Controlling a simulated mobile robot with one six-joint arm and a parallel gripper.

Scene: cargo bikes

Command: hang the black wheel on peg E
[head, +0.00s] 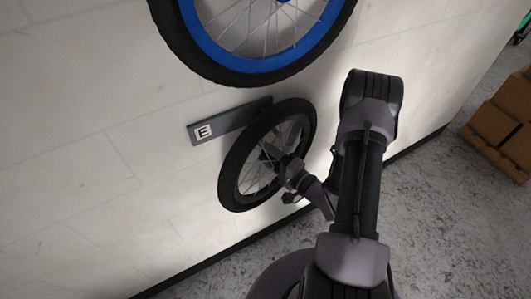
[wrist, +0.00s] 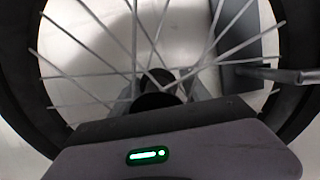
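The black wheel (head: 228,180), with a black tyre and thin spokes, is off the floor close to the wall, just below the plate of peg E (head: 229,120). My gripper (head: 272,153) is at the wheel's middle and looks shut on its hub; the fingertips are partly hidden. In the wrist view, the wheel's hub (wrist: 157,97) is straight ahead of the gripper. The peg (wrist: 285,75) shows at the right, running from its plate across the inside of the rim and in front of it, so it seems to pass through the wheel.
A wheel with a blue rim (head: 215,52) is on the wall above, near the black wheel. Brown cardboard boxes (head: 495,122) stand on the floor at the right. Wall to the left of the plate is bare. The grey floor (head: 435,205) between wall and boxes is clear.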

